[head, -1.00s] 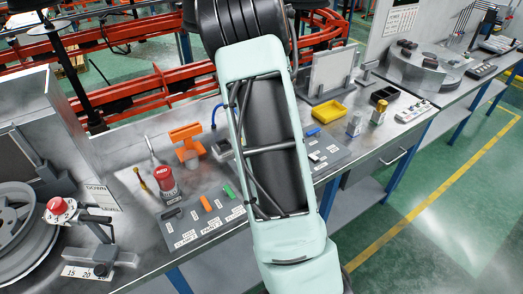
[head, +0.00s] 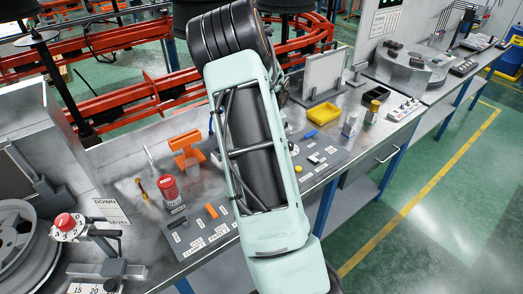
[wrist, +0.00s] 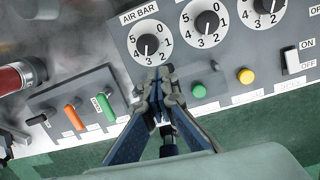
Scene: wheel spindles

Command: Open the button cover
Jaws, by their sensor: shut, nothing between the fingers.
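My gripper (wrist: 157,78) is shut and empty in the wrist view. Its tips are over the lower edge of a grey control panel (wrist: 232,98), just below the AIR BAR dial (wrist: 147,43). To the right of the tips on the panel are a green button (wrist: 199,91) and a yellow button (wrist: 246,76). In the head view my arm hides the gripper and most of this panel.
Left of the gripper is a switch box with orange (wrist: 73,117) and green (wrist: 104,107) levers. A red can (head: 169,189) stands on the bench near it. An ON/OFF switch (wrist: 292,62) is at the panel's right.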

